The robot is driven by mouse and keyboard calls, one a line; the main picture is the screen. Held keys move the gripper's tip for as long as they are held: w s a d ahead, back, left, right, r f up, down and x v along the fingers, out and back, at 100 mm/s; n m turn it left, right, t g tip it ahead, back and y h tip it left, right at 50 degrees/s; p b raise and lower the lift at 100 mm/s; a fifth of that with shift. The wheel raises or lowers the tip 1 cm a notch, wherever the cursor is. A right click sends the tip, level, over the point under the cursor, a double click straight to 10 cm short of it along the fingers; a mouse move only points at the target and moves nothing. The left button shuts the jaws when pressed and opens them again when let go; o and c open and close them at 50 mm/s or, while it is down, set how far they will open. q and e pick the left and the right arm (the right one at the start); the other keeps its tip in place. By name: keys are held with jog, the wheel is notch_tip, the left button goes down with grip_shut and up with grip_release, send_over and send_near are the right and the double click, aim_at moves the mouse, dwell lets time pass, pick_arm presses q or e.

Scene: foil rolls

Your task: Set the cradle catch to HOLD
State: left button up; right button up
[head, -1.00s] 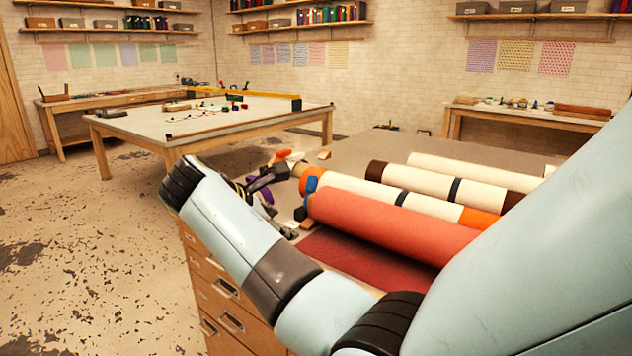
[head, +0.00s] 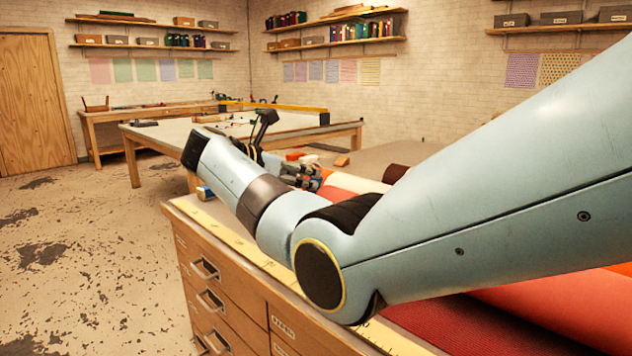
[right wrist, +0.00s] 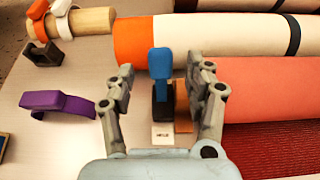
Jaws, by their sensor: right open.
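The cradle catch is a blue-tipped lever (right wrist: 161,62) on a dark base, standing upright in the right wrist view. A small white label (right wrist: 162,135) lies on the near side of its base; its lettering looks like HOLD but is small. My right gripper (right wrist: 160,68) is open, with one finger on each side of the catch; I cannot tell whether either touches it. A wooden block (right wrist: 182,106) sits just right of the catch. In the head view my right gripper (head: 303,172) is small beyond my forearm. My left gripper is not in view.
A coral roll (right wrist: 270,90) and a white roll with an orange end (right wrist: 139,42) lie beside the catch. A purple clip (right wrist: 58,103) and a wooden dowel (right wrist: 88,21) are to the left. A drawer cabinet (head: 235,280) stands below; open floor is left.

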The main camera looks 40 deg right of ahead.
aim_at(313, 179)
jog(key=x, duration=0.4)
jog(key=shift+d+f, duration=0.1)
jog(key=shift+d, duration=0.05)
jog(key=shift+d+f, duration=0.2)
jog(key=shift+d, duration=0.25)
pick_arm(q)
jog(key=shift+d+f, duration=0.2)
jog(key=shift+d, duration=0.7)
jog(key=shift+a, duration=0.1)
pick_arm(e)
jog(key=shift+c, duration=1.3)
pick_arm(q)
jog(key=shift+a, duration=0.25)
pick_arm(e)
jog(key=shift+a, duration=0.1)
grip_shut()
